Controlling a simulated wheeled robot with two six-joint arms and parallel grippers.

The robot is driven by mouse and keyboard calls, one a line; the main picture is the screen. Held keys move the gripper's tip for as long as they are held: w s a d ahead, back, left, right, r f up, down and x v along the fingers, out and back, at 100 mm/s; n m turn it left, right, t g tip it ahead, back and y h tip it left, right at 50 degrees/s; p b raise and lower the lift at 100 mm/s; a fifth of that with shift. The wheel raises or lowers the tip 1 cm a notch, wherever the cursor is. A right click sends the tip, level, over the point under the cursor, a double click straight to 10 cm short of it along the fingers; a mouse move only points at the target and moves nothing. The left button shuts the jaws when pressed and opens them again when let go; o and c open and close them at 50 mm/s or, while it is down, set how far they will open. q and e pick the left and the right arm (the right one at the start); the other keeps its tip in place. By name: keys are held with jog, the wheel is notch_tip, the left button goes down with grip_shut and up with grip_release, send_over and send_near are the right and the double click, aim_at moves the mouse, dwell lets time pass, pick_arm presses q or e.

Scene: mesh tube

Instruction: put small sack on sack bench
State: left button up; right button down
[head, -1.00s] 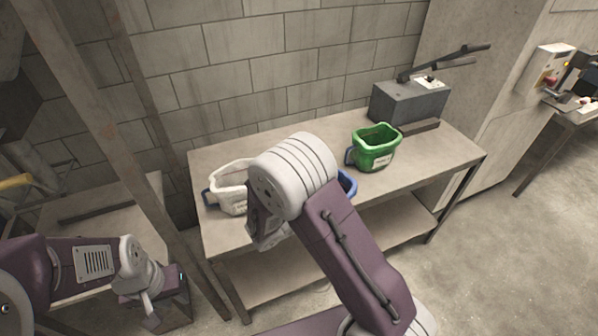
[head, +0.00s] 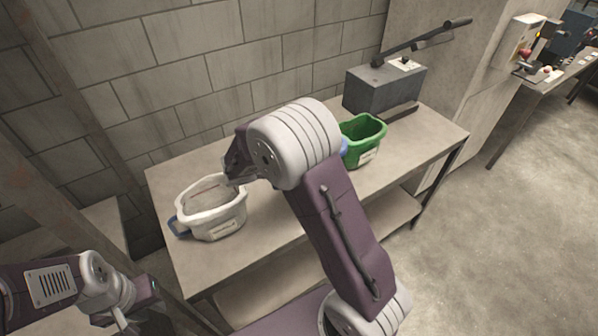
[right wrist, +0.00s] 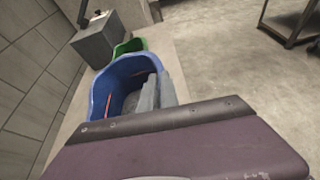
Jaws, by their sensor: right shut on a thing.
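A blue open-topped sack (right wrist: 122,84) fills the middle of the right wrist view. My right gripper (right wrist: 153,92) is shut on its near right rim. In the head view my right arm hides most of this sack, and only a blue sliver (head: 343,148) shows. A white sack (head: 212,205) with a dark blue handle stands on the near left of the bench (head: 265,215). A green sack (head: 362,140) stands farther right on it. My left gripper (head: 122,318) is low at the left, apart from the sacks, and its jaws are unclear.
A grey box with a long lever (head: 385,88) stands at the bench's back right. A block wall (head: 200,80) runs behind the bench. Another table with equipment (head: 535,95) is at the far right. Open floor (head: 500,230) lies to the right.

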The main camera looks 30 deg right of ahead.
jog(key=shift+w+a+f, duration=0.5)
jog(key=shift+w+f, duration=0.45)
jog(key=shift+f, duration=0.35)
jog(key=shift+w+a+f, duration=0.5)
jog(key=shift+w+f, duration=0.4)
jog(key=shift+f, duration=0.35)
jog(key=shift+w+a+f, duration=0.5)
jog(key=shift+w+f, duration=0.45)
jog(key=shift+f, duration=0.35)
jog(key=shift+s+f, duration=0.1)
jog(key=shift+f, duration=0.05)
jog(key=c, duration=1.6)
grip_release()
jog(key=shift+r, duration=0.2)
jog(key=v, duration=1.2)
